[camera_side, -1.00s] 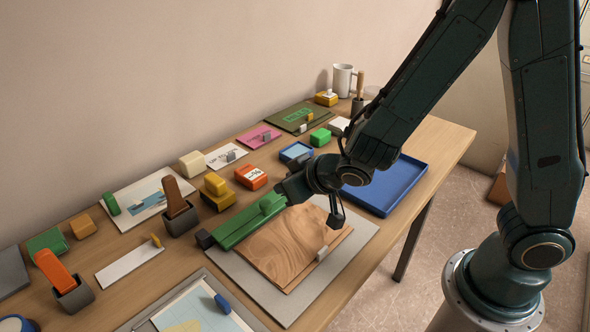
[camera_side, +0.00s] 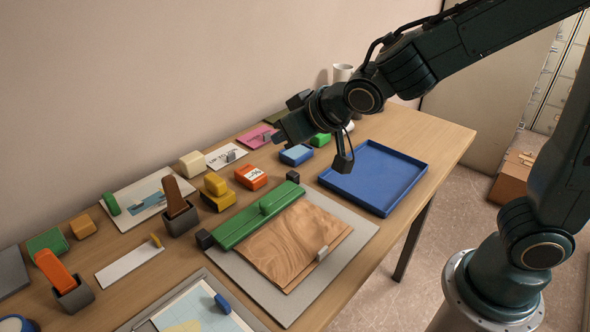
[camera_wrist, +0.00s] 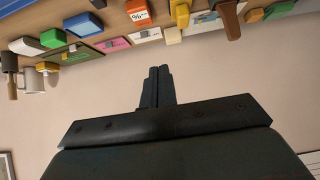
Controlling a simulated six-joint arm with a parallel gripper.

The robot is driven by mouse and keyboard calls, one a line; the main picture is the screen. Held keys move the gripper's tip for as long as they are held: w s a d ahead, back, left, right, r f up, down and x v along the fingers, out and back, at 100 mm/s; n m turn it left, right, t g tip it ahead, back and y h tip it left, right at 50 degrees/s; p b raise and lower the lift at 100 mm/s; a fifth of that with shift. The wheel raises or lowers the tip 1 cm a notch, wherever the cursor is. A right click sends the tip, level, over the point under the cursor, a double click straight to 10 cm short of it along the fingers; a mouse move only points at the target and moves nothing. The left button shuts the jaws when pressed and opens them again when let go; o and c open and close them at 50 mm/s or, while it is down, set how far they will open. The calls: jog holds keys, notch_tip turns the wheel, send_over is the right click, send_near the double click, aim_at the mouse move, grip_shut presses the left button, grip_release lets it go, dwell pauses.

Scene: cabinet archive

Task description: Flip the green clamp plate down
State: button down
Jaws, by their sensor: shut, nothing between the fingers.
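The green clamp plate (camera_side: 245,223) lies flat along the back edge of a wood-grain board (camera_side: 298,240), between two dark end blocks. It has a raised green grip on top. The grey base panel (camera_side: 359,236) is under the board. In the side view my gripper (camera_side: 279,134) is above and behind the clamp plate, apart from it, over the back of the table. In the wrist view my gripper (camera_wrist: 159,72) has its fingers together with nothing between them, pointing at the wall and table items. The clamp plate does not show in the wrist view.
A blue tray (camera_side: 408,185) is to the right of the board. An orange block (camera_side: 250,177), a yellow stamp (camera_side: 217,192) and a blue block (camera_side: 296,154) stand behind it. A clipboard (camera_side: 195,308) lies at the front left.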

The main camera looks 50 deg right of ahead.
jog(key=shift+r, duration=0.85)
jog(key=s+d+r+g, duration=0.1)
jog(key=s+d, duration=0.4)
jog(key=s, duration=0.6)
jog(key=s+d+r+g, duration=0.1)
jog(key=s+d+g, duration=0.2)
jog(key=s, duration=0.9)
jog(key=shift+d, duration=1.05)
